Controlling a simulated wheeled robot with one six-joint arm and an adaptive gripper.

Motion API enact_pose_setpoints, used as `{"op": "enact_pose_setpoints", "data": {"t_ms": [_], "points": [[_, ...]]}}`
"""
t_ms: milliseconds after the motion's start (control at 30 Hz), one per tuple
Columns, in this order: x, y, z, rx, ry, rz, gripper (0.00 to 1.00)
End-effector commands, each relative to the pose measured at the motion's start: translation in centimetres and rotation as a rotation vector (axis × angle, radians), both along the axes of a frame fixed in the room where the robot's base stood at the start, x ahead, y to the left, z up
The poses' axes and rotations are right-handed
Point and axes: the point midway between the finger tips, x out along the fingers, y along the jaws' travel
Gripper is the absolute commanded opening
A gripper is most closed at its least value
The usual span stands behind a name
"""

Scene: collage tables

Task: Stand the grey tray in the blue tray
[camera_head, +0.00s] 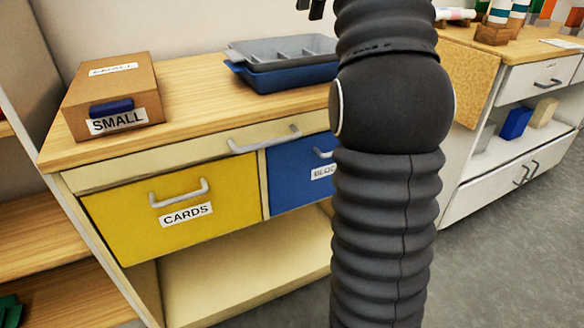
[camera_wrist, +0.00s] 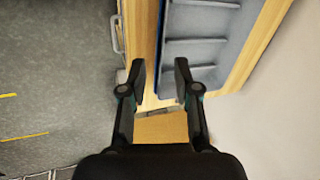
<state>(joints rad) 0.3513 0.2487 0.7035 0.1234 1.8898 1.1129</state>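The grey tray (camera_head: 285,48), with dividers inside, sits on or in the blue tray (camera_head: 283,78) on the wooden counter. Its rim stands above the blue rim, and I cannot tell how deeply it sits. Their right ends are hidden behind my arm. The grey tray's compartments also show in the wrist view (camera_wrist: 193,49), to the right of and beyond my fingertips. My gripper (camera_wrist: 159,70) is open and empty, above the counter's front edge area. Only a dark bit of my gripper (camera_head: 316,9) shows at the top edge of the head view.
A cardboard box (camera_head: 112,93) labelled SMALL stands at the counter's left end. Below are a yellow CARDS drawer (camera_head: 170,220) and a blue drawer (camera_head: 298,180), both shut. A white cabinet (camera_head: 535,75) with bottles on top stands at the right. Counter between box and trays is clear.

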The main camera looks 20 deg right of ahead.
Motion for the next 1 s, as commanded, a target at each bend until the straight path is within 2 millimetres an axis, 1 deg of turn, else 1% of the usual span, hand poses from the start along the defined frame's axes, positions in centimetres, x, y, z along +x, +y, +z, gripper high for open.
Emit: {"op": "enact_pose_setpoints", "data": {"t_ms": [33,167,267,467,667,767,1000], "points": [[-0.7,1.1,-0.2,-0.015,-0.005,0.049,0.31],[-2.2,3.4,-1.7,-0.070,-0.026,0.192,0.31],[-3.7,5.0,-3.4,-0.114,-0.041,0.301,0.31],[-7.3,8.1,-7.9,-0.206,-0.069,0.523,0.31],[-11.8,10.8,-13.9,-0.306,-0.095,0.748,0.31],[-14.3,11.9,-17.4,-0.358,-0.107,0.863,0.31],[-20.2,13.9,-26.7,-0.482,-0.136,1.126,0.31]]}}
